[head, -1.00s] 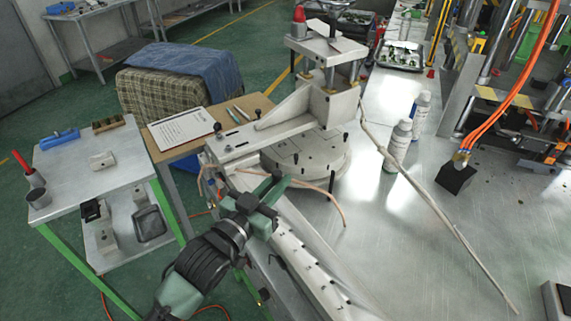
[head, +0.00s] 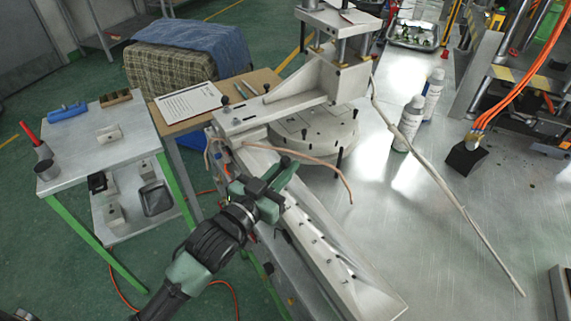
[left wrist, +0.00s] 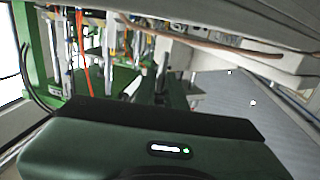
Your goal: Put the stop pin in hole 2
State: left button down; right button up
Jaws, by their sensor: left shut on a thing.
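The long pale rail (head: 365,290) with a row of small dark holes runs from the machine's round plate toward the lower right in the head view. I cannot make out which one is hole 2. My left gripper (head: 277,178) is over the upper left part of this rail. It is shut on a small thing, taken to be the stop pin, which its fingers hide. In the left wrist view the dark fingers (left wrist: 170,92) point away from the green gripper body, and the pin is not clear there either. My right gripper is not in view.
The round plate (head: 318,134) with short dark pegs stands just beyond the gripper. A copper-coloured tube (head: 325,168) curves close above the rail. The bench right of the rail is mostly clear.

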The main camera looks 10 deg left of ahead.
aim_at(283, 192)
pick_arm(q)
jog(key=shift+f+b, duration=0.35)
jog(key=shift+f, duration=0.55)
jog(key=shift+p, duration=0.3)
jog(key=shift+p, duration=0.5)
dwell(1.0)
jog(key=shift+f+b, duration=0.9)
jog(key=shift+f, duration=0.7)
jog(key=c, duration=1.4)
grip_release()
jog(key=shift+s+a+f, duration=0.15)
jog(key=shift+s+a, duration=0.1)
jog(key=shift+s, duration=0.25)
jog(key=b+v, duration=0.2)
jog(key=v, duration=0.4)
jog(key=shift+s+a, duration=0.1)
jog(key=shift+s, duration=0.25)
